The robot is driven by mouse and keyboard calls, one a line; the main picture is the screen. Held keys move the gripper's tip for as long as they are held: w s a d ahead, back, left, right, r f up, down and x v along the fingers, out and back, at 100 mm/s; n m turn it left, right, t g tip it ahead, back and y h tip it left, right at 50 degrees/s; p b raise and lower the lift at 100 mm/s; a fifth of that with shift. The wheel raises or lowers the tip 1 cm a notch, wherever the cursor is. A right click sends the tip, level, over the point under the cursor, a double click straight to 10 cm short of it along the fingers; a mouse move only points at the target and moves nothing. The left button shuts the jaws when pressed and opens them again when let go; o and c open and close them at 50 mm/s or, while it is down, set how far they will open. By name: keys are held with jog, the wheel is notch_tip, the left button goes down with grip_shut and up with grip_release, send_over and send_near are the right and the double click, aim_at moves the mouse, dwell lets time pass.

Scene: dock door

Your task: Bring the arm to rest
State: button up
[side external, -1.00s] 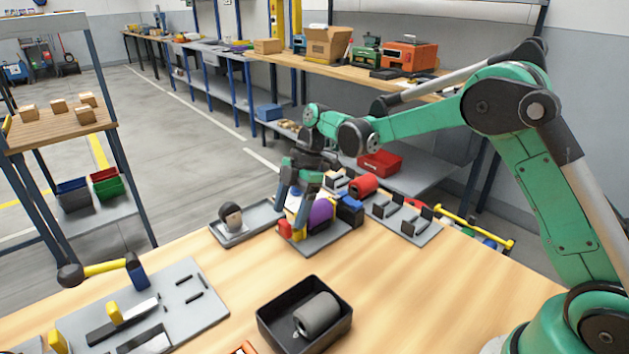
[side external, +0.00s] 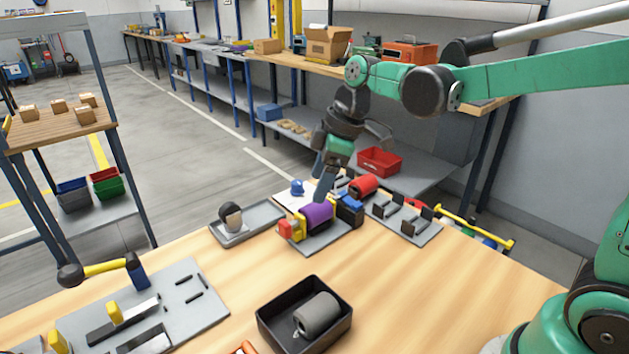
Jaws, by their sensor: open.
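My gripper (side external: 326,180) hangs at the end of my green arm, above and just behind the purple roller (side external: 317,216) on its grey plate. Its fingers point down and are seen nearly edge-on, with nothing visible between them. They overlap the purple roller's plate area in the picture; I cannot tell the exact gap. The purple roller sits between a yellow and red block (side external: 290,229) on the left and a blue block (side external: 349,208) on the right.
A grey tray (side external: 262,234) with a dark and beige round part stands left of the plate. A black bin (side external: 270,320) holding a grey cylinder stands in front. A red roller (side external: 363,187) and a grey rack (side external: 418,238) lie behind right. The front right tabletop is clear.

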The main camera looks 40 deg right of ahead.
jog(key=s+d+m+t+h, duration=0.1)
jog(key=s+m+t, duration=0.3)
jog(key=s+m, duration=0.6)
jog(key=shift+d+f+h, duration=0.3)
jog(key=shift+f+h, duration=0.15)
jog(key=shift+h, duration=0.25)
